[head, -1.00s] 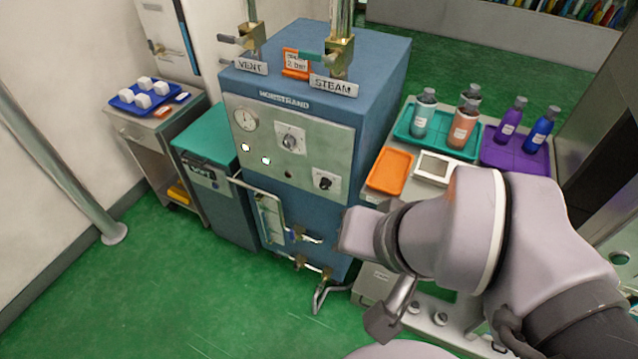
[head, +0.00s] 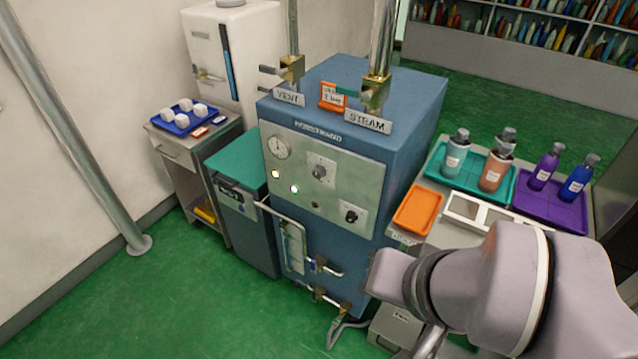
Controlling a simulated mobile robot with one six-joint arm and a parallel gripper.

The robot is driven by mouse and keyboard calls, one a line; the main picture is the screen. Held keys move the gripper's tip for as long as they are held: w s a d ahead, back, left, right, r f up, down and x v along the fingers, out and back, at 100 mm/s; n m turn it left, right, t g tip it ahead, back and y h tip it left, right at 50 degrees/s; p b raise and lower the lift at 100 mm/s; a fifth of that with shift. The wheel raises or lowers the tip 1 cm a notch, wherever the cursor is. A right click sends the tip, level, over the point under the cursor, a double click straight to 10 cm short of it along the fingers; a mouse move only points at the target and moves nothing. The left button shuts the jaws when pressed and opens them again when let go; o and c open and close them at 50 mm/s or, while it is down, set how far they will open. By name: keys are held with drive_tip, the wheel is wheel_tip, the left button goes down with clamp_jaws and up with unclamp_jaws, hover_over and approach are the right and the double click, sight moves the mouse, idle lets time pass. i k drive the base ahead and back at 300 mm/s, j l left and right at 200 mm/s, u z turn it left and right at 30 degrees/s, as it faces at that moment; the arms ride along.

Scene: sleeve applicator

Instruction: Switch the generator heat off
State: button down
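The generator (head: 405,150) is a blue cabinet lettered HORSTRAND, standing in the middle of the head view. Its pale front panel (head: 290,212) carries a round gauge (head: 279,148), a larger rotary knob (head: 321,171) and a smaller black knob (head: 352,214) at lower right. Two small lamps, one (head: 275,174) yellowish and one (head: 294,188) whitish green, look lit. The knob labels are too small to read, so I cannot tell which one is the heat switch. My arm reaches in from the lower right, in front of the generator's right side. My gripper's fingers do not show.
VENT (head: 288,97) and STEAM (head: 367,122) valves stand on top. A sight glass (head: 293,248) and taps (head: 325,266) stick out below the panel. A teal-topped unit (head: 235,160) and a cart are left; a bench with an orange tray (head: 418,208) and bottles is right. Green floor is clear front left.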

sight(351, 217)
drive_tip(key=i+z, duration=0.15)
drive_tip(key=z, duration=0.2)
drive_tip(key=i+j+z, duration=0.1)
drive_tip(key=z, duration=0.25)
drive_tip(key=i+j+z, duration=0.1)
drive_tip(key=z, duration=0.25)
